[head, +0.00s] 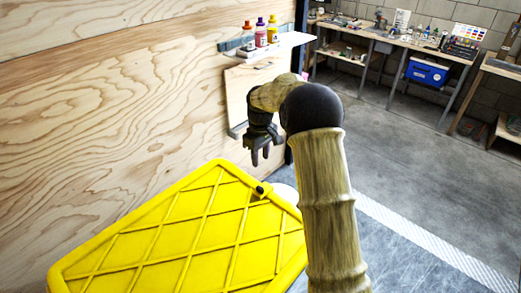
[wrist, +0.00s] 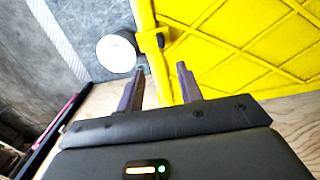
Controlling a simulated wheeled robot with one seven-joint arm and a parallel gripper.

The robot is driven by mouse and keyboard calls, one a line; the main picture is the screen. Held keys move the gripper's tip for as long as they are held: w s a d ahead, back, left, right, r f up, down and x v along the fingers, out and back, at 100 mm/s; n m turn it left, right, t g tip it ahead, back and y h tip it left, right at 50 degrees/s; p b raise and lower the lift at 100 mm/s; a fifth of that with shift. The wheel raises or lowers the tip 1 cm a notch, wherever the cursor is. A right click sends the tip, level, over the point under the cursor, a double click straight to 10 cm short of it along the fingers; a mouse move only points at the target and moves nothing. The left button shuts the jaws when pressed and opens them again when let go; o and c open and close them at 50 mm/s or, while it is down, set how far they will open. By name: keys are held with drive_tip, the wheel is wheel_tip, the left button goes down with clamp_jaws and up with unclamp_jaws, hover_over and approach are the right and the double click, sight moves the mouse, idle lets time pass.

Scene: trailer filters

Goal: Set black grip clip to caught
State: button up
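A small black piece (head: 260,190), which looks like the black grip clip, sits at the edge of a yellow ribbed panel (head: 190,205). In the wrist view a small dark piece (wrist: 160,40) shows on a yellow tab at the panel's edge, just beyond my fingertips. I cannot tell whether the clip is caught. My gripper (head: 262,156) is above the clip in the head view, pointing down.
A white round disc (wrist: 116,54) lies beside the panel's edge. A plywood wall (head: 110,100) stands behind the panel, with a shelf (head: 270,48) holding several bottles. Workbenches (head: 400,45) stand far back. The grey floor (head: 420,150) on the right is open.

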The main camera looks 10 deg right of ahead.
drive_tip(key=shift+r, duration=1.55)
drive_tip(key=shift+s, duration=0.1)
drive_tip(key=s+d+r+m+t+p, duration=0.1)
drive_tip(key=s+m, duration=0.6)
drive_tip(key=s, duration=2.1)
drive_tip(key=shift+s+d+t+p, duration=0.3)
drive_tip(key=shift+d+t+p, duration=0.15)
drive_tip(key=shift+t+p, duration=0.4)
drive_tip(key=shift+r, duration=0.1)
